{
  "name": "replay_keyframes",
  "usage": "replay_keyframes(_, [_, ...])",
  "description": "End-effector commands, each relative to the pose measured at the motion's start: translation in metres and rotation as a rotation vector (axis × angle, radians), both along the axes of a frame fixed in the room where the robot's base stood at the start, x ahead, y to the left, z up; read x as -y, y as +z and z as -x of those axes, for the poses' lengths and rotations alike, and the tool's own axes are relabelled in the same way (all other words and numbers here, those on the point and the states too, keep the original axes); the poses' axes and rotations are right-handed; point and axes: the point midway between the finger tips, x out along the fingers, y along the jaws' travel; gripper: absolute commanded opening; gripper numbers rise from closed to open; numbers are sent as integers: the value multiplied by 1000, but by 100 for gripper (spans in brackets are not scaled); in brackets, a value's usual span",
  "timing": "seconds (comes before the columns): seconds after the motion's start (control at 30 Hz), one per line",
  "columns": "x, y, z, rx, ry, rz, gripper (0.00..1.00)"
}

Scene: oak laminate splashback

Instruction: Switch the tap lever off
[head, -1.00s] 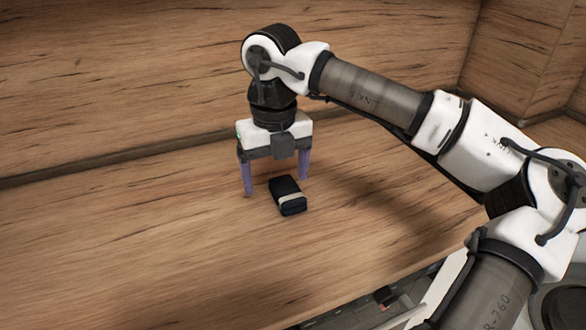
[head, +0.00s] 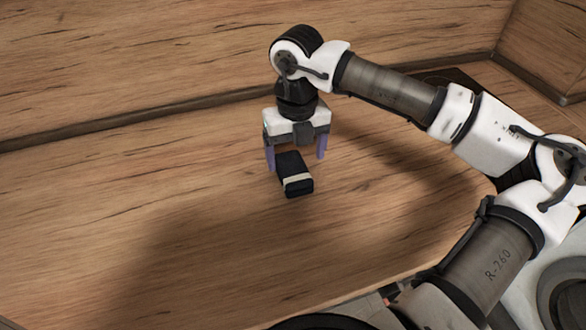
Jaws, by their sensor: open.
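No tap or tap lever shows in the head view. My gripper (head: 296,155) points down over the wooden counter, with its two purple fingers apart. A small black box with a pale band (head: 294,174) is at the fingers, its near end sticking out in front of them. I cannot tell whether its far end is between the fingers or just in front of them, or whether they touch it.
The wooden counter (head: 150,215) is clear to the left and in front of the box. The wooden splashback (head: 130,60) rises behind. A dark flat panel (head: 465,82) shows partly behind my arm at the back right.

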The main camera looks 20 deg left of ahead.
Motion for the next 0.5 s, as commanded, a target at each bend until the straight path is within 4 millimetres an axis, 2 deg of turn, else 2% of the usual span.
replay_keyframes(0.17, [-1,-10,1,-2,1,0,82])
replay_keyframes(0.5, [-4,-53,1,-1,2,-2,82])
